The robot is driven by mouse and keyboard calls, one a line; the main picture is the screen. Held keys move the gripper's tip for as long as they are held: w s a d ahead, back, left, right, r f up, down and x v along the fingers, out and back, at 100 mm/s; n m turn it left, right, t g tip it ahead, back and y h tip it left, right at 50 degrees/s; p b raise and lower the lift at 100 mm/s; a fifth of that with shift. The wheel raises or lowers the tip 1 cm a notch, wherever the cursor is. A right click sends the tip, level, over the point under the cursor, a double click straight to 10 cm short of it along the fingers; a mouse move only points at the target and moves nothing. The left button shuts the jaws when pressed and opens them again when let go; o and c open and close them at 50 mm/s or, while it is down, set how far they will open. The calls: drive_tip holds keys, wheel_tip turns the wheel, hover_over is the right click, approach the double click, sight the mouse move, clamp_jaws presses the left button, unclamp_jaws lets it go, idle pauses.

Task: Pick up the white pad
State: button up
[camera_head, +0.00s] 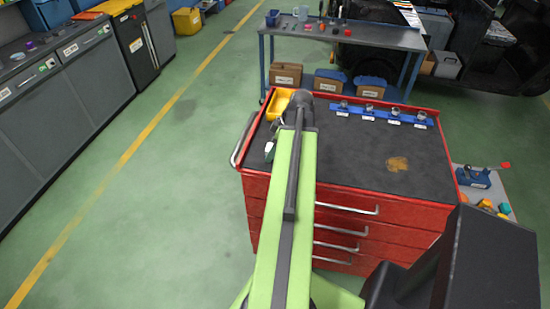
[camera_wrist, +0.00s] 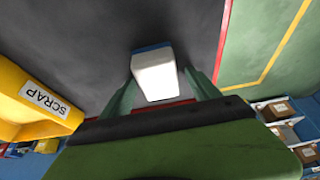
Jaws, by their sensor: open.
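The white pad (camera_wrist: 155,78) is a small white block with a blue band at its far end. In the wrist view it lies on the dark top of the red tool cart. My gripper (camera_wrist: 161,84) is open, with one green finger on each side of the pad. I cannot tell whether the fingers touch it. In the head view my arm hides most of the gripper, and a small white patch, likely the pad (camera_head: 268,147), shows just left of the arm.
The red cart's dark top (camera_head: 345,150) has free room to the right. A yellow SCRAP bin (camera_wrist: 35,95) stands close beside my gripper. A blue rack (camera_head: 382,115) with metal parts lies along the cart's back edge.

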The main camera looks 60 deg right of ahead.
sight(268, 146)
drive_tip(key=shift+r, duration=0.15)
drive_tip(key=c, duration=1.4)
drive_tip(key=shift+r+p, duration=0.55)
drive_tip(key=shift+p, duration=0.1)
drive_tip(key=shift+c, duration=0.2)
wheel_tip(268, 146, up, 4)
drive_tip(key=p, duration=0.4)
drive_tip(key=s+d+r+p, duration=0.6)
drive_tip(key=s, duration=0.3)
drive_tip(key=shift+s+d, duration=0.2)
drive_tip(key=shift+s, duration=0.2)
